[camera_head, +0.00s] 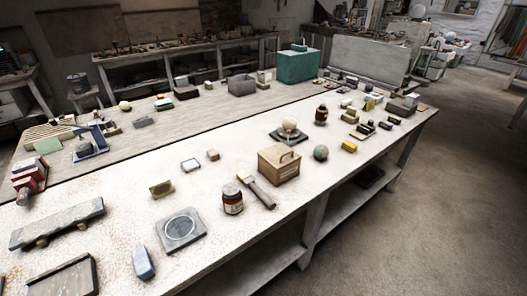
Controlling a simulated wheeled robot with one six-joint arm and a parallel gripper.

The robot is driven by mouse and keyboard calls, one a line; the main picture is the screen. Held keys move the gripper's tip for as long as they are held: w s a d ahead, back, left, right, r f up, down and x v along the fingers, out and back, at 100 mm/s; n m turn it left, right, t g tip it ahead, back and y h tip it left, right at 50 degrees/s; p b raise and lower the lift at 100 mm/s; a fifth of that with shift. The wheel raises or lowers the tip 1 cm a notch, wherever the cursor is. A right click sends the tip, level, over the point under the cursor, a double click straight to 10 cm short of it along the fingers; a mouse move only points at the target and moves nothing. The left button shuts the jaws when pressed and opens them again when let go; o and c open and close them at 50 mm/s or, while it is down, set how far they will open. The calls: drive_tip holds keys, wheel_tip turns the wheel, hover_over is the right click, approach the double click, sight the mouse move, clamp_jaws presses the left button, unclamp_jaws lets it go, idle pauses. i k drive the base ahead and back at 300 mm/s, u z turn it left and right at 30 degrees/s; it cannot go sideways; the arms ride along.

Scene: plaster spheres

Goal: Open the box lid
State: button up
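A small wooden box (279,168) stands upright near the right front edge of the pale worktable (205,245). It has a dark curved handle on its light top, and the top looks shut. I cannot tell the hinge side. A larger teal box (297,64) stands at the far end of the table, with a small teal piece on top. My gripper is not in view, and nothing touches either box that I can see.
A hammer-like tool (259,192) and a brown jar (232,202) are close to the wooden box's left. A green sphere (320,153) is to its right, and a pale sphere on a dark base (289,126) is behind it. Open floor (400,220) lies right of the table.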

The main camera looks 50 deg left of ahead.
sight(279, 156)
drive_tip(key=u, duration=2)
drive_tip(key=i, duration=1)
